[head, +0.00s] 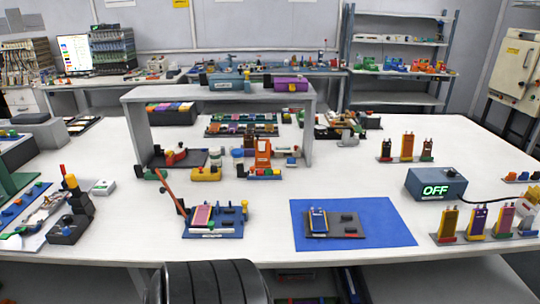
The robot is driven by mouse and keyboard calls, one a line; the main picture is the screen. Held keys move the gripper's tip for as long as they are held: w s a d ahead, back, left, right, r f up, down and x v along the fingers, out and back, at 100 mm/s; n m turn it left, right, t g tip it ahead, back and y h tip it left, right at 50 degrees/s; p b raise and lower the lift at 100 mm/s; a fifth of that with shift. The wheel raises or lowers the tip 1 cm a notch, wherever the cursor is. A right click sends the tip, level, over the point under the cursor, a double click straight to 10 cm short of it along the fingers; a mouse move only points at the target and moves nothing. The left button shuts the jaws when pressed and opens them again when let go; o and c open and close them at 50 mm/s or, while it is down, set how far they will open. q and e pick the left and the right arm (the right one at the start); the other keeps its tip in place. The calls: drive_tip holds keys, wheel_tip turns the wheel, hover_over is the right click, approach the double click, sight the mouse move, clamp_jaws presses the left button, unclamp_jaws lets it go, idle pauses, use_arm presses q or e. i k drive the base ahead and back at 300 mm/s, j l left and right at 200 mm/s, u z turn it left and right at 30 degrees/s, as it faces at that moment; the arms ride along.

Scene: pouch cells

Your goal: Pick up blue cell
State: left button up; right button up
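A blue pouch cell (318,221) with a pale edge lies in a dark grey fixture (347,231). The fixture sits on a blue mat (384,213) at the front, right of centre on the white table (270,212). A small black part shows on the fixture to the right of the cell. Neither of my grippers is in view, so their distance from the cell and their opening cannot be seen.
A blue fixture (228,222) with a pink cell and a raised red lever stands left of the mat. A box reading OFF (436,186) and several upright cells stand to the right. A grey shelf (222,94) spans the table behind. Bare tabletop surrounds the mat.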

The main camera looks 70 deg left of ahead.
sight(318, 221)
drive_tip(key=u, duration=1.9)
drive_tip(key=i+l+u, duration=0.1)
drive_tip(key=u, duration=0.3)
drive_tip(key=l+u, duration=0.2)
drive_tip(key=u, duration=0.15)
drive_tip(key=i+l+u, duration=0.1)
drive_tip(key=u, duration=0.3)
drive_tip(key=l, duration=0.1)
